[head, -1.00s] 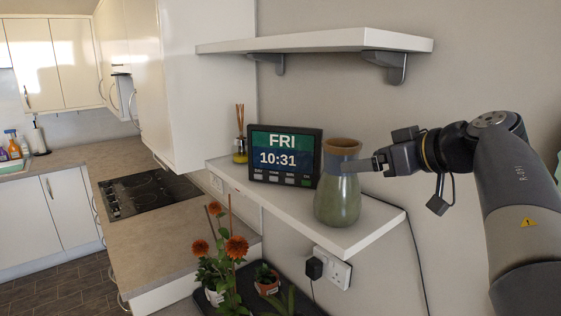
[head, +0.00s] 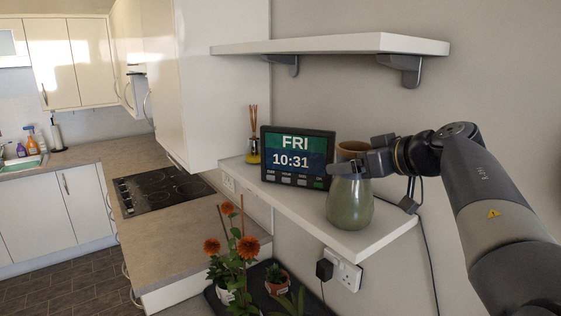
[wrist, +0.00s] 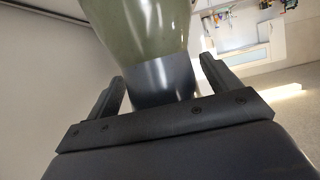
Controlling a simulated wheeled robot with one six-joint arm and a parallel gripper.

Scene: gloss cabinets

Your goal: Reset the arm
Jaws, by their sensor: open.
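A green-grey vase (head: 350,205) with a brown rim stands upright on the lower white shelf (head: 392,236), near its right end. My gripper (head: 345,168) is at the vase's neck, coming from the right in the head view, and covers part of the neck. In the wrist view the vase (wrist: 158,76) lies between the two spread fingers of my gripper (wrist: 161,72). The fingers are open, with a visible gap between the right finger and the vase. The left finger is close to the vase; whether it touches is unclear.
A clock display (head: 297,157) stands left of the vase, with a reed diffuser (head: 253,150) farther left. An upper shelf (head: 330,45) hangs above. Orange potted flowers (head: 232,245) and a small potted plant (head: 277,281) stand below. A plugged socket (head: 343,270) is under the shelf.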

